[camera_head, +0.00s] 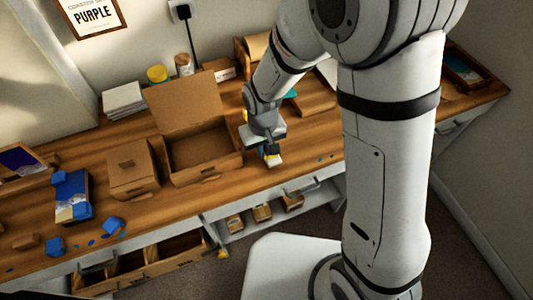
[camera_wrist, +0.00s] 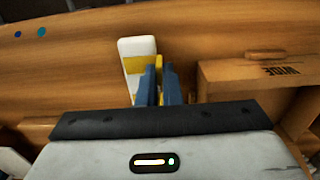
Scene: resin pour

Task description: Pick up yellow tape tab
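My gripper (camera_wrist: 160,78) has two blue fingers close together, low over the wooden worktop. A narrow yellow piece, which looks like the yellow tape tab (camera_wrist: 160,72), fills the small gap between the fingertips. Just left of and behind the fingers is a white rounded block (camera_wrist: 136,46) with a yellow band (camera_wrist: 136,65) across it. Whether the band and the piece between the fingers are joined is hidden by the fingers. In the head view my gripper (camera_head: 269,151) is at the front of the worktop, with yellow and white showing at its tip.
An open cardboard box (camera_head: 205,156) stands left of my gripper, with a smaller box (camera_head: 131,168) beyond it. In the wrist view a cardboard box with lettering (camera_wrist: 265,72) is close on the right. Blue pieces (camera_head: 114,225) lie at the left. The worktop's front edge is near.

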